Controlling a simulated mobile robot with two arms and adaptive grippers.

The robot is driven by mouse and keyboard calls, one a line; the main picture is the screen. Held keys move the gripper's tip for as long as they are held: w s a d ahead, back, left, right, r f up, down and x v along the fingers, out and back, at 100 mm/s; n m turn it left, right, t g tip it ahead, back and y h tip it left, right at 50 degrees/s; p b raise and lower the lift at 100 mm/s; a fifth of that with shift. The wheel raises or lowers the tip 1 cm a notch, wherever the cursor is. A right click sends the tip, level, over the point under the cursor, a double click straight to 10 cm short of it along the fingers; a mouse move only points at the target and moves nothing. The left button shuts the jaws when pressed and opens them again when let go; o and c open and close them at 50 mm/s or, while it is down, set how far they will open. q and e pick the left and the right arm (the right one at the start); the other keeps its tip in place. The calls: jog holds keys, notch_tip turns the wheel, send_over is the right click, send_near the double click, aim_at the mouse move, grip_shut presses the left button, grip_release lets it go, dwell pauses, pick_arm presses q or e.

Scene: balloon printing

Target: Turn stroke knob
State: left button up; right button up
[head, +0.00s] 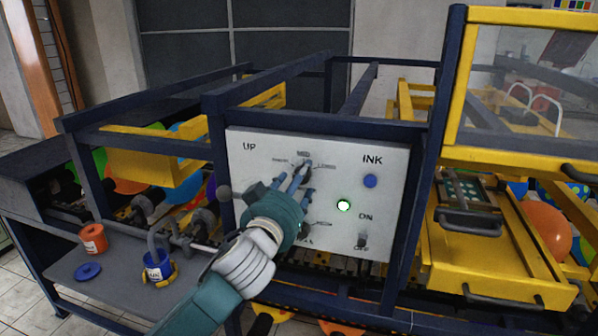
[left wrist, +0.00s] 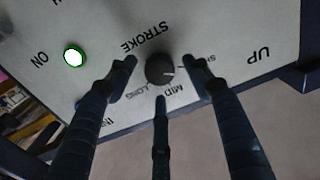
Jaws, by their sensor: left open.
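The stroke knob (left wrist: 160,70) is round and black, on the pale control panel (left wrist: 230,30), below the upside-down word STROKE in the left wrist view. Its white mark points right, toward the partly covered label beginning SH. My left gripper (left wrist: 161,80) is open, with two fingers at the knob's left and right and a third below it. Gaps show between the fingers and the knob in this view. In the head view my left gripper (head: 293,181) reaches the panel (head: 400,165) at the MID label, its fingers covering most of the knob. My right gripper is not in view.
The panel also has a blue INK button (head: 370,181), a lit green button (head: 344,205) and an ON/OFF switch (head: 362,240). Dark blue frame bars surround it.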

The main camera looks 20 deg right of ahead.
pick_arm(q)
jog(key=shift+w+d, duration=0.35)
jog(key=shift+w, duration=0.3)
jog(key=shift+c, duration=0.2)
jog(key=c, duration=1.1)
